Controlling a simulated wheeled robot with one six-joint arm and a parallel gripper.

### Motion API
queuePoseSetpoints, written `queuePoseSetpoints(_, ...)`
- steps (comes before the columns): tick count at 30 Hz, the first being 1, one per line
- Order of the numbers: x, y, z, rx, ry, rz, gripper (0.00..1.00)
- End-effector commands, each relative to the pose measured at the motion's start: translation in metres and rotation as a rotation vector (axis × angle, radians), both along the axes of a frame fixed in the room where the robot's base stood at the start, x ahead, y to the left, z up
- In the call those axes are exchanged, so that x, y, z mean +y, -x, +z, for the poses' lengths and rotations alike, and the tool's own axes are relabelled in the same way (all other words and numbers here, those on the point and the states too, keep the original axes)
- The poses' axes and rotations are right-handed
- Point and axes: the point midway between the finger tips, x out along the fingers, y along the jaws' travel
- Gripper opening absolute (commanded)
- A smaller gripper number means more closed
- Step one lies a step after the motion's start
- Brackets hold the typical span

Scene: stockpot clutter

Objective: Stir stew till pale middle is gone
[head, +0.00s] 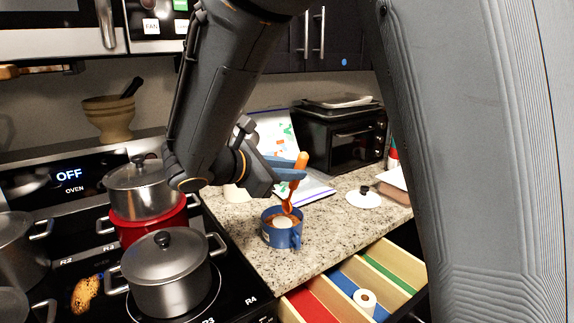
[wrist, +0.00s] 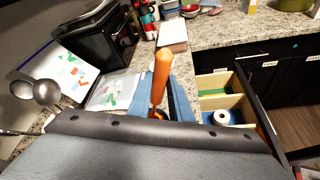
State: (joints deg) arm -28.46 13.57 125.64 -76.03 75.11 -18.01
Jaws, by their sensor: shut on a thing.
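A blue pot (head: 268,238) with a handle stands on the granite counter, right of the stove. Brown-orange stew shows inside it, with a pale patch (head: 283,221) in the middle. My gripper (head: 287,168) is above the pot, its blue fingers shut on an orange spoon (head: 300,163). The spoon points down, slightly tilted, and its lower end is at the pot's far rim; I cannot tell how deep it reaches. In the wrist view the spoon handle (wrist: 161,72) rises between the blue fingers (wrist: 163,104). The pot is hidden there.
Lidded steel pots (head: 170,275) crowd the stove at left, one on a red pot (head: 150,228). An open drawer (head: 345,290) with coloured compartments lies in front of the counter. A black toaster oven (head: 340,140) and a white lid (head: 363,198) are behind and right.

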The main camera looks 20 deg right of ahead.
Motion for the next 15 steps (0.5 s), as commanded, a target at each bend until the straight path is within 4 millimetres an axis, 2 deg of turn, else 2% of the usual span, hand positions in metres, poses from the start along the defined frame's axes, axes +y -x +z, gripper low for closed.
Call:
queuePoseSetpoints(3,-0.001,0.004,-0.011,0.000,0.000,0.000,0.00)
queuePoseSetpoints(15,0.003,-0.011,-0.045,0.000,0.000,0.000,0.00)
